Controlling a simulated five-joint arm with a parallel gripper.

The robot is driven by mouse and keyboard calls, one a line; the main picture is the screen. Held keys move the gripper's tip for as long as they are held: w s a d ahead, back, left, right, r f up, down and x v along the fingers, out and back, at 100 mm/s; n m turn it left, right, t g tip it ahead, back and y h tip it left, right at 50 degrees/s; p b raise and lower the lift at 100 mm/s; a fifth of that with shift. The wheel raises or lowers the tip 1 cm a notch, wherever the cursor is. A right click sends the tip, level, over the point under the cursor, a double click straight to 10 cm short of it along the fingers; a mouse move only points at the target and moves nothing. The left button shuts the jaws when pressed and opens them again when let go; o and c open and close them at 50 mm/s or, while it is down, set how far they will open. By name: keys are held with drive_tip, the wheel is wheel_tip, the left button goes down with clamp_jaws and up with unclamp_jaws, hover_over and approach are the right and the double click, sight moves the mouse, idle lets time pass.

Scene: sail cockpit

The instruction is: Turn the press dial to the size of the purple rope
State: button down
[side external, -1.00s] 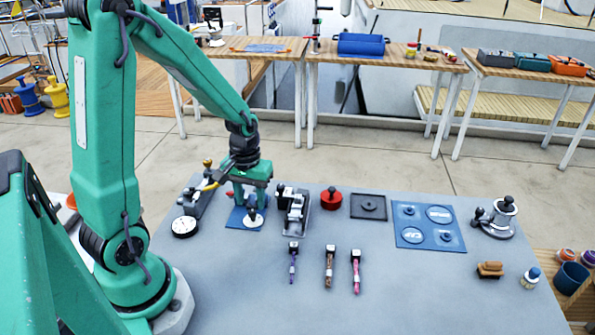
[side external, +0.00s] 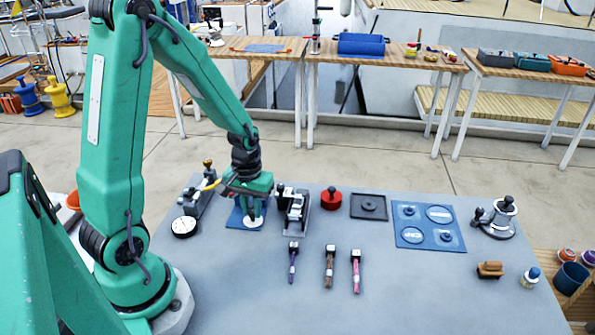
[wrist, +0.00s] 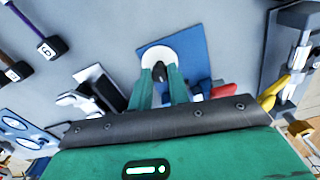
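The white dial disc (side external: 254,222) lies on a blue mat (side external: 236,216) at the left of the bench. My gripper (side external: 252,212) points down over it. In the wrist view, the white dial (wrist: 158,50) shows beyond my fingertips (wrist: 160,66), which are apart with a small dark knob between them. I cannot see whether they touch the knob. The dial's marks are not readable. The purple rope (side external: 292,266) lies at the bench's front middle, with a black tag. In the wrist view, the purple rope (wrist: 20,27) has a tag (wrist: 50,47) reading 6 or 9.
A brown rope (side external: 329,268) and a pink rope (side external: 356,272) lie right of the purple one. A round gauge (side external: 184,227) is left of the mat, a metal clamp device (side external: 295,210) right of it.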

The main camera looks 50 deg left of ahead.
sight(252, 210)
drive_tip(key=shift+a+m, duration=0.1)
drive_tip(key=shift+m, duration=0.2)
drive_tip(key=m, duration=0.3)
drive_tip(key=shift+m, duration=2.7)
drive_tip(key=c, duration=1.3)
unclamp_jaws()
drive_tip(key=shift+r, duration=0.2)
drive_tip(key=shift+w+r, duration=0.1)
drive_tip(key=shift+r, duration=3.65)
